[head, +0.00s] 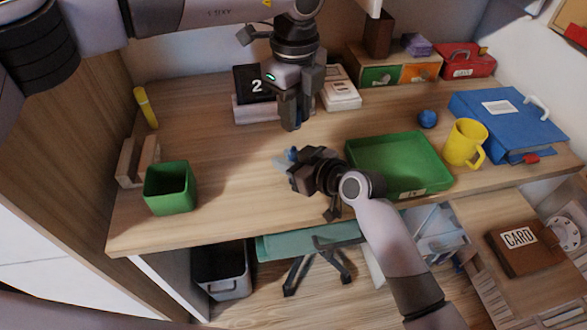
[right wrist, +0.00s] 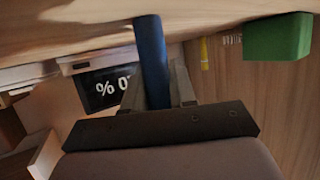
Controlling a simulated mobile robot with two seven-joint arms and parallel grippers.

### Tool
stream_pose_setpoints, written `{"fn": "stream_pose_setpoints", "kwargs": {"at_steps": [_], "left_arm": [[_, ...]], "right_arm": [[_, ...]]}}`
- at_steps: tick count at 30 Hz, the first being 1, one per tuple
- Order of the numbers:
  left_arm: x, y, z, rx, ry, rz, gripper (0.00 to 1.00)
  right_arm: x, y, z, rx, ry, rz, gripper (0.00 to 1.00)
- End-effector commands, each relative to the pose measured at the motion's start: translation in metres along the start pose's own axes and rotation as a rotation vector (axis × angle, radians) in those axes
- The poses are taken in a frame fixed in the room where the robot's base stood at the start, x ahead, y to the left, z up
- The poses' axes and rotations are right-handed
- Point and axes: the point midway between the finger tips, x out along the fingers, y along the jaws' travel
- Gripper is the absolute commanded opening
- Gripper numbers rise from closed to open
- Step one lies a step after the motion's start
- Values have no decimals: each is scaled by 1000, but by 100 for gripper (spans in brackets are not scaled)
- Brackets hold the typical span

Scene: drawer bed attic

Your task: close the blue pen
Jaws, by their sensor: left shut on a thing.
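My left gripper (head: 290,122) points down above the middle of the desk. It is shut on a small blue piece (head: 298,116), mostly hidden by the fingers; I cannot tell whether it is the pen or its cap. My right gripper (head: 283,163) is lower and nearer, pointing left just above the desk. A blue pen part (head: 291,154) shows at its fingers. In the right wrist view the blue pen part (right wrist: 151,60) is a long plain cylinder between the two fingers. Whether the fingers grip it is unclear. The two blue pieces appear apart.
A green tray (head: 373,184) is right of my right gripper. A green cup (head: 170,202) and a yellow marker (head: 146,108) are at the left. A yellow mug (head: 464,154), blue ball (head: 428,119) and blue binder (head: 480,108) are at the right. The centre-left desk is clear.

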Motion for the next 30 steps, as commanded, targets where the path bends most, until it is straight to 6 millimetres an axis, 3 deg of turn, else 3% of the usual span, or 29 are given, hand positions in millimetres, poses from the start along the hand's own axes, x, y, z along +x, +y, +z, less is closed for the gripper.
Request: {"fn": "stream_pose_setpoints", "kwargs": {"at_steps": [2, 8, 19, 30], "left_arm": [[0, 0, 0, 0, 0, 0, 0], [3, 0, 0, -5, 1, 1, 0], [50, 0, 0, -96, 9, 1, 0], [50, -1, 1, -98, 8, 0, 0]], "right_arm": [[0, 0, 0, 0, 0, 0, 0], [0, 0, 0, 0, -1, 0, 0], [0, 0, 0, 0, -1, 0, 0], [0, 0, 0, 0, -1, 0, 0]]}}
